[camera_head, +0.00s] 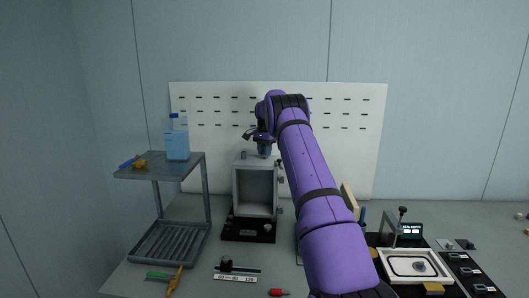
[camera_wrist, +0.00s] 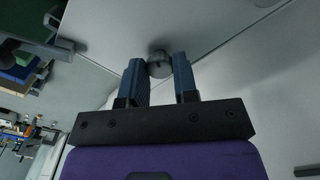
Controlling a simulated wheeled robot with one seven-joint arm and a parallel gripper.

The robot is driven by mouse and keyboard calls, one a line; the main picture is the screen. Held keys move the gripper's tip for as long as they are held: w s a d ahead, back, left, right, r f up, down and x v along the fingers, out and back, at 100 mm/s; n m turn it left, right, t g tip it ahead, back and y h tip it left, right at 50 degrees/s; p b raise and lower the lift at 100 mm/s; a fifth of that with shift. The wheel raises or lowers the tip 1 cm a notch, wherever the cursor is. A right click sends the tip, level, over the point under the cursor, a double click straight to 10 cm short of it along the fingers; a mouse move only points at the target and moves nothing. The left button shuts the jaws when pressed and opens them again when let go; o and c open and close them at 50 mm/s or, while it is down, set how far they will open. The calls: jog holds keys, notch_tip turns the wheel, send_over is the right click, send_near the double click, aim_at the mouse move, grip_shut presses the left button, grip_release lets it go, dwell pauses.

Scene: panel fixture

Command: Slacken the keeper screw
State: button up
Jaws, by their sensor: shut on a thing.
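My gripper (camera_head: 264,149) points down at the top of a grey box fixture (camera_head: 235,190), below the bend of my purple arm. In the wrist view, the two blue fingers of my gripper (camera_wrist: 160,72) are shut on a round grey screw head (camera_wrist: 159,57), one finger on each side. I take this to be the keeper screw; it stands on a pale flat surface. In the head view the screw is hidden by my gripper. The box has an open front with a dark inside and stands on a black base (camera_head: 240,234).
A metal rack (camera_head: 206,185) at the left bears a blue bottle (camera_head: 177,143). A white slotted panel (camera_head: 215,95) stands behind. A white tray (camera_head: 388,264) and a display (camera_head: 411,230) are at the right. A red-handled tool (camera_head: 279,292) lies in front.

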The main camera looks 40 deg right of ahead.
jog(key=n, duration=1.4)
jog(key=shift+n, duration=0.4)
jog(key=n, duration=0.3)
jog(key=shift+n, duration=0.3)
jog(key=n, duration=0.3)
jog(key=shift+n, duration=0.3)
jog(key=n, duration=0.6)
jog(key=shift+n, duration=0.4)
jog(key=o, duration=0.9)
